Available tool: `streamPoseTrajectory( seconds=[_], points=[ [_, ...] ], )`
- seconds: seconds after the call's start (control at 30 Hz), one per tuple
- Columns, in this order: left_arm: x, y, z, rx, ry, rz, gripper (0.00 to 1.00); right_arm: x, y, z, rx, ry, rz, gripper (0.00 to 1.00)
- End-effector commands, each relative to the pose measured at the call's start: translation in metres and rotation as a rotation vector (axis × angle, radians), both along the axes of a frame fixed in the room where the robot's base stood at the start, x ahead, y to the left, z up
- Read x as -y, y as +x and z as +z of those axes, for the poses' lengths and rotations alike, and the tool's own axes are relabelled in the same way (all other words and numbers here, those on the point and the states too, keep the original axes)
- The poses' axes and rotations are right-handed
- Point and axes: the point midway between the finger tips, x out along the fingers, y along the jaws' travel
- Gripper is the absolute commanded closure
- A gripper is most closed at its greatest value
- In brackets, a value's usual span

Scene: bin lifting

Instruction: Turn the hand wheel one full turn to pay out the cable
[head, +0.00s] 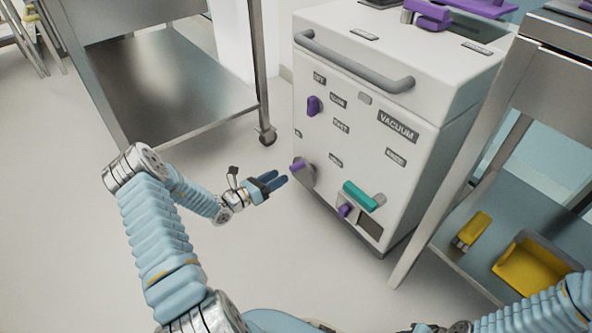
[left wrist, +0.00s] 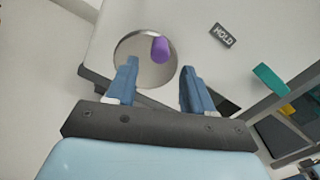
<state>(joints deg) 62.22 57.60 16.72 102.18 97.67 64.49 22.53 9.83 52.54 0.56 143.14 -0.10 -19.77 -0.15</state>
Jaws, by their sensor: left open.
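The hand wheel is a grey metal disc (head: 307,176) with a purple knob (head: 297,166), low on the left of the white machine's front panel. In the left wrist view the disc (left wrist: 133,46) and its purple knob (left wrist: 159,49) lie just beyond the fingertips. My left gripper (head: 282,178) is open and empty, its blue fingers pointing at the wheel from the left, close to the knob. In the left wrist view the knob appears between the two fingers (left wrist: 158,68), not gripped. My right arm shows at the bottom right; its fingers are out of frame. No cable shows.
The white machine (head: 365,100) has a grey handle bar (head: 350,62), another purple knob (head: 314,105) and a teal lever (head: 363,196). A metal cart (head: 180,90) stands left behind. A shelf with yellow bins (head: 535,272) stands right. Floor left of the machine is clear.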

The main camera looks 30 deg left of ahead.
Motion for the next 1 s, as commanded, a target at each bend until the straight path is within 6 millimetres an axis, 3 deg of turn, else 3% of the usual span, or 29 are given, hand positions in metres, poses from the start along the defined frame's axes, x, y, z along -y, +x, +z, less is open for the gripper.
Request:
streamPoseTrajectory(
  seconds=[0.1, 0.3, 0.73, 1.0],
  points=[
    [0.012, 0.025, -0.002, 0.001, 0.0, -0.003, 0.48, 0.0, 0.0, -0.005, -0.001, 0.001, 0.0, 0.57],
    [0.024, 0.055, -0.002, 0.0, 0.0, -0.002, 0.48, -0.001, 0.0, -0.009, -0.001, 0.002, 0.001, 0.57],
    [0.028, 0.067, 0.0, -0.001, 0.001, -0.002, 0.48, -0.001, 0.0, -0.009, -0.002, 0.002, 0.001, 0.57],
    [0.028, 0.067, 0.0, -0.001, 0.001, -0.002, 0.88, -0.001, 0.0, -0.009, -0.002, 0.002, 0.001, 0.57]
  ],
)
